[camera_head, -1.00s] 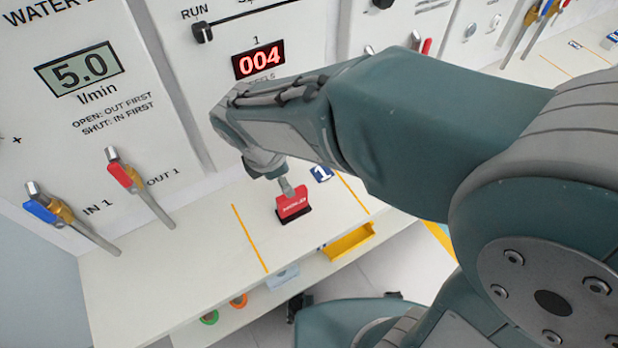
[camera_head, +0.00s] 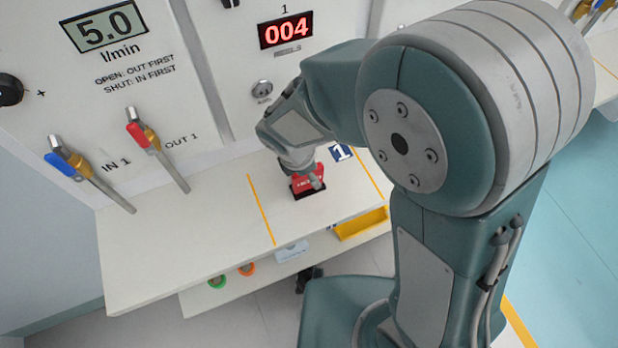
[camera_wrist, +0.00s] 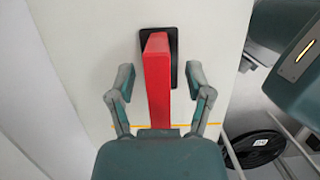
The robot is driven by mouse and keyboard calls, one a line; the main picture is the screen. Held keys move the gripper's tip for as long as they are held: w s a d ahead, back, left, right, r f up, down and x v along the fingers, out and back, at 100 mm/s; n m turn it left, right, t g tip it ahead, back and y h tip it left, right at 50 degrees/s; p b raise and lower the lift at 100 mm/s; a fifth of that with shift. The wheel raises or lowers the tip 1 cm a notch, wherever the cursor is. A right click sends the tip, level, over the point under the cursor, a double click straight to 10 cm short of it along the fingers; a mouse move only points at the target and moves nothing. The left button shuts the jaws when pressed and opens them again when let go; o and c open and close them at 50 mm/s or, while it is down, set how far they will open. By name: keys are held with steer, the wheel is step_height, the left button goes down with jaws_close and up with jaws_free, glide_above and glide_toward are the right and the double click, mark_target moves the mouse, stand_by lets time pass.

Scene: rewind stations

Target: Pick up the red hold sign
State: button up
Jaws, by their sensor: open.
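The red hold sign (camera_head: 303,184) stands upright on a black base on the white shelf (camera_head: 200,232), between two yellow lines. In the wrist view the red sign (camera_wrist: 157,75) rises from its black base (camera_wrist: 175,45). My gripper (camera_wrist: 160,85) is open, with one finger on each side of the sign and a visible gap on both sides. In the head view my gripper (camera_head: 316,180) is low over the shelf at the sign and partly covers it. Its lettering is too small and covered to read fully.
The panel behind carries a red 004 display (camera_head: 286,30) and a knob (camera_head: 262,88). Blue (camera_head: 62,163) and red (camera_head: 137,135) valve handles stick out on the left. A yellow bin (camera_head: 361,223) and tape rolls sit on the lower shelf. The shelf left of the sign is clear.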

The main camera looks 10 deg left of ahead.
steer(key=shift+f, duration=0.25)
steer(key=shift+a, duration=0.25)
steer(key=c, duration=0.9)
steer(key=shift+d, duration=0.15)
jaws_close()
steer(key=shift+r, duration=0.1)
